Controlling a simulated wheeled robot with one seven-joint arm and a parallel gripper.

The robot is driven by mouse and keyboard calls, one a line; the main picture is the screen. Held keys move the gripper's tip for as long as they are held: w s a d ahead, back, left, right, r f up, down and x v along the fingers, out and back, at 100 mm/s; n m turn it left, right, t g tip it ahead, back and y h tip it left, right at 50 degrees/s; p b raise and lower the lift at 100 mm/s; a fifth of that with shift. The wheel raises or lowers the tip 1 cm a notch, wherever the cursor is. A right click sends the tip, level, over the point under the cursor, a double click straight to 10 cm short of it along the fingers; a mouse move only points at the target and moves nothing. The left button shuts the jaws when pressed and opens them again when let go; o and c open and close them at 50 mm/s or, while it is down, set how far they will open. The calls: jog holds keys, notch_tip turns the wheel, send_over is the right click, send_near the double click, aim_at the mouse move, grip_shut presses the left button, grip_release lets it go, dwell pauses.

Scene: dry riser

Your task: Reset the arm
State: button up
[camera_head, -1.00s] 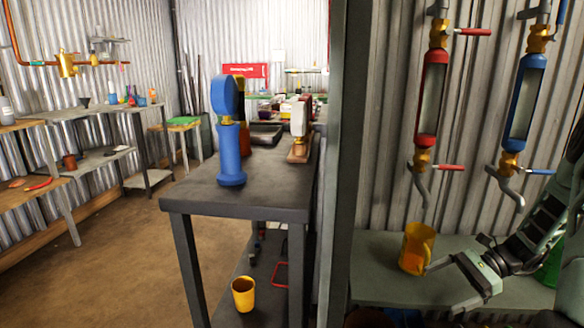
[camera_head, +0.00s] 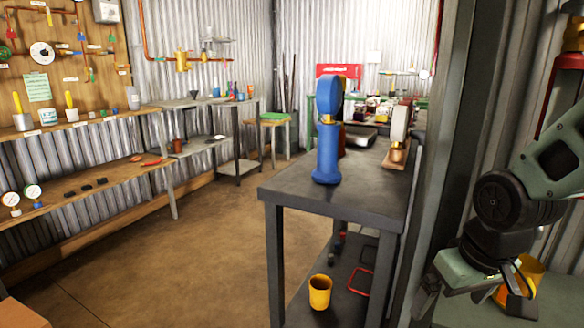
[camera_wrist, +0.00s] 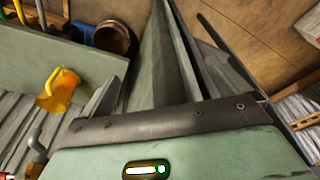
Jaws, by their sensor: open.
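My gripper (camera_head: 452,292) is at the lower right of the head view, below the dark wrist joint of my bent arm. It is open, with nothing seen between its fingers, close to the grey-green partition post (camera_head: 428,190). The orange-yellow mug (camera_head: 530,272) is partly hidden behind my gripper in the head view. In the wrist view the mug (camera_wrist: 62,92) stands at the left on the green shelf, apart from my gripper, whose green body fills the bottom.
A dark table (camera_head: 345,200) holds a blue upright device (camera_head: 328,135), with a yellow cup (camera_head: 320,291) on its lower shelf. Wooden benches (camera_head: 80,195) line the left wall. The brown floor (camera_head: 190,265) between is clear. The partition post stands near my arm.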

jog(key=s+a+r+n+g, duration=0.2)
jog(key=s+a+n, duration=0.5)
jog(key=s+a, duration=0.7)
notch_tip(320, 180, up, 24)
jog(key=w+p, duration=0.2)
jog(key=p, duration=2.2)
jog(key=shift+a+m, duration=0.3)
jog(key=shift+a, duration=0.05)
